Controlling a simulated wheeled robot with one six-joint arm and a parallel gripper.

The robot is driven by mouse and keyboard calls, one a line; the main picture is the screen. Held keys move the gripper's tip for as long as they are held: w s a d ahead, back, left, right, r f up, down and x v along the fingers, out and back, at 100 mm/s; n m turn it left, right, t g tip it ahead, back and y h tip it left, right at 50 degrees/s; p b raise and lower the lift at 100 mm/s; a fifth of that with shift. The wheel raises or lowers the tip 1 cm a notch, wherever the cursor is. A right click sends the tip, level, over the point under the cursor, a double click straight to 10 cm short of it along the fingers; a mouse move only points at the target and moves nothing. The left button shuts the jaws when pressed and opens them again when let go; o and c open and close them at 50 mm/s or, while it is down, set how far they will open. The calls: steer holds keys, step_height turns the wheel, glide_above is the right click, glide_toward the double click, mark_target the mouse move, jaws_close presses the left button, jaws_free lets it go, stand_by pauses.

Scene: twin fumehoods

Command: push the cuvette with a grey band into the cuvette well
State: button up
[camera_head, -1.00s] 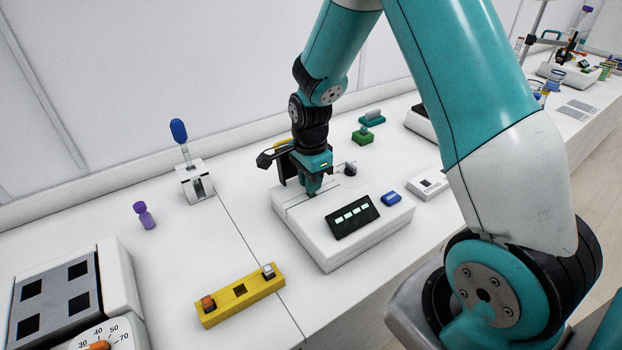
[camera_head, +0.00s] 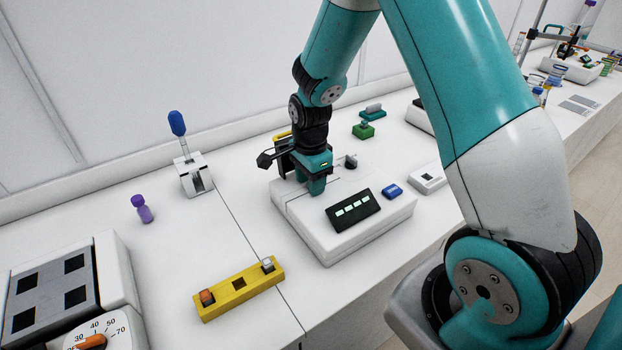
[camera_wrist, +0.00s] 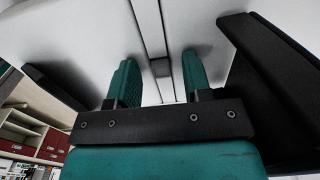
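My gripper (camera_head: 316,190) points down over the left part of the white instrument (camera_head: 335,252) with the dark display. In the wrist view its two teal fingers (camera_wrist: 160,82) stand apart, with pale surface and a dark groove between them and no cuvette visible there. The cuvette well cannot be made out; my gripper covers that part of the instrument. A cuvette with a pale grey top (camera_head: 268,264) stands in the right end of the yellow rack (camera_head: 238,305); I cannot tell whether it is the grey-banded one. Any cuvette under my gripper is hidden.
An orange-topped cuvette (camera_head: 207,297) stands at the rack's left end. A pipette stand (camera_head: 195,178), a purple vial (camera_head: 142,209) and a dial device (camera_head: 105,332) are left. Bench between rack and vial is clear.

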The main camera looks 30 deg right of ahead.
step_height(320, 180, up, 17)
steer(key=b, duration=0.1)
steer(key=shift+r+b, duration=0.2)
steer(key=shift+b, duration=0.2)
stand_by(0.5)
steer(key=s+a+r+n+y, duration=0.1)
steer(key=s+a+n+y, duration=0.1)
steer(key=s+a+n, duration=0.6)
steer(key=s+a+n+y, duration=0.2)
steer(key=s+a+n, duration=0.7)
steer(key=s+n, duration=0.5)
steer(key=n, duration=0.3)
steer(key=shift+s+r, duration=0.4)
